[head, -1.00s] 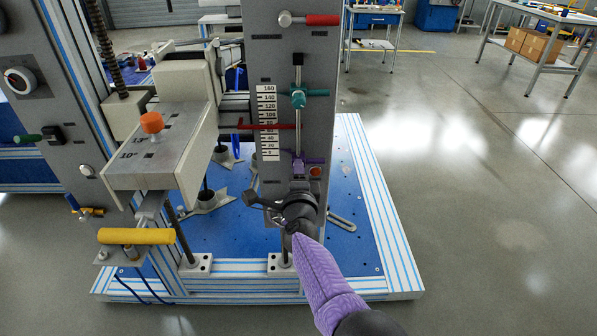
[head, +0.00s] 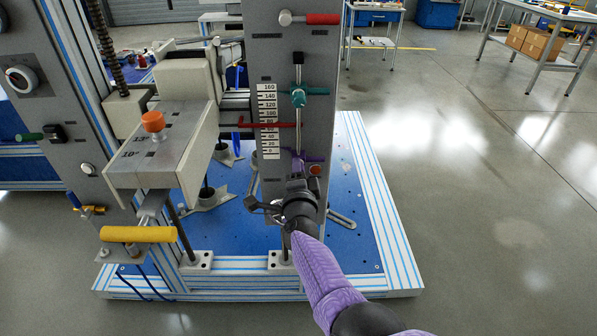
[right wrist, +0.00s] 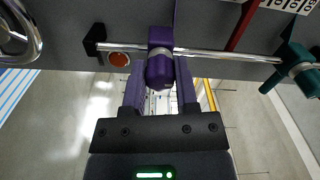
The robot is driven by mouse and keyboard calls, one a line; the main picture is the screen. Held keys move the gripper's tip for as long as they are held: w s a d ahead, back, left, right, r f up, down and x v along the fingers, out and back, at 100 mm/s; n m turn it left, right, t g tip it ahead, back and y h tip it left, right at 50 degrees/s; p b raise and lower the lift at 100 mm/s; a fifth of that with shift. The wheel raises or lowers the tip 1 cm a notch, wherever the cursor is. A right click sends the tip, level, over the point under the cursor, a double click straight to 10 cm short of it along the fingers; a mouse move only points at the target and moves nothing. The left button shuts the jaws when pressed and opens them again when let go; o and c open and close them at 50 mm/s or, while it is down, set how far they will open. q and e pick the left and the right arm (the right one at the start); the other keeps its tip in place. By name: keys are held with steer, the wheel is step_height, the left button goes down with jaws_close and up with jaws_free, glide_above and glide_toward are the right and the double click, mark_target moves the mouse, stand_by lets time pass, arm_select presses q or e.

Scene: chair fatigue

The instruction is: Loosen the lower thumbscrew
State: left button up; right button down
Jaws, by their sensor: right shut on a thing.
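The lower thumbscrew is purple (head: 306,159) and sits low on the vertical rod of the grey upright panel, just below the scale. In the right wrist view the purple knob (right wrist: 160,67) stands between my two fingers. My right gripper (head: 299,182) reaches up to it from below and is shut on it; the wrist view also shows the gripper (right wrist: 160,82) with a finger on each side. In the head view the fingertips are small and partly hidden. The upper thumbscrew is teal (head: 299,96), higher on the same rod. My left gripper is not in view.
A red pointer (head: 270,125) crosses the white scale (head: 267,105) above. An orange-red round button (head: 315,170) is close beside the purple thumbscrew. A yellow handle (head: 138,234) projects at the left. The blue base plate (head: 345,190) lies below; open floor is to the right.

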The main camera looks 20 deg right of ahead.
steer(key=c, duration=0.7)
jaws_free()
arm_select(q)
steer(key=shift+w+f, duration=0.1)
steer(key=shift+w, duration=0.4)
arm_select(e)
steer(key=o, duration=0.3)
arm_select(q)
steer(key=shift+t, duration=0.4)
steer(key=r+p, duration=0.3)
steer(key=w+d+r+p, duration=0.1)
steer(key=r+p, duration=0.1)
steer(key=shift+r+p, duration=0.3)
steer(key=shift+p, duration=0.05)
arm_select(e)
steer(key=shift+o, duration=0.2)
steer(key=v, duration=1)
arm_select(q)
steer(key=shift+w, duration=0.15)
